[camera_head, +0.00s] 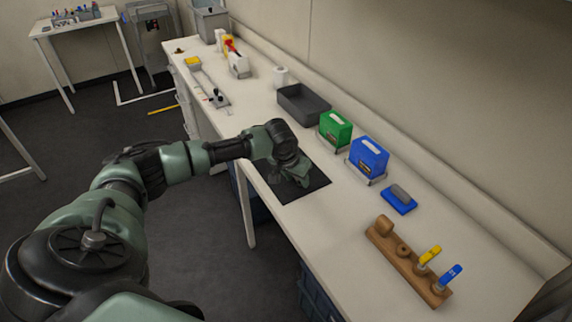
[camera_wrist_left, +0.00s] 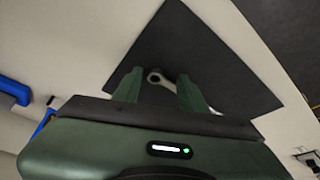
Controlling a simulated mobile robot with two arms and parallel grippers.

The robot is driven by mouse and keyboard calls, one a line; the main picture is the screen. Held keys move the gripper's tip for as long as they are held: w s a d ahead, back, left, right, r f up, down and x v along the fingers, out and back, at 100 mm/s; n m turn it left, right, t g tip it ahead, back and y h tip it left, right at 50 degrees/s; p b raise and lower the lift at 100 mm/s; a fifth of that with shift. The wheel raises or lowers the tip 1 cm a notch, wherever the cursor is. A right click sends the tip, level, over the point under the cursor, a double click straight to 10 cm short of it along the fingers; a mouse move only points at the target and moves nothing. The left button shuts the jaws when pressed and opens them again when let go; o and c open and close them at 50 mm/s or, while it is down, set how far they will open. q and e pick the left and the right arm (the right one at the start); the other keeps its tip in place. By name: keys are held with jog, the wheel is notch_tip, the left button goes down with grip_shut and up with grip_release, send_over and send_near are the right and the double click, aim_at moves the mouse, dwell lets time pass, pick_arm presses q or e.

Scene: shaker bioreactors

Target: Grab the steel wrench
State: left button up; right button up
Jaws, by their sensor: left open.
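The steel wrench (camera_wrist_left: 158,78) lies on a dark mat (camera_wrist_left: 205,50) in the left wrist view. Its ring end shows between the fingers, and part of its shaft is hidden behind one finger. My left gripper (camera_wrist_left: 155,88) is open, with its two green fingers on either side of the wrench's ring end. In the head view my left gripper (camera_head: 298,180) is low over the dark mat (camera_head: 305,193) on the bench, and I cannot make out the wrench there. My right gripper is not in view.
Green (camera_head: 336,127) and blue (camera_head: 368,156) boxes stand behind the mat, beside a grey tray (camera_head: 303,102). A blue pad (camera_head: 398,202) and a wooden rack (camera_head: 400,262) with yellow- and blue-handled tools are at the right. The bench between mat and rack is clear.

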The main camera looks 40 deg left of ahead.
pick_arm(q)
grip_shut()
jog(key=shift+r, duration=0.1)
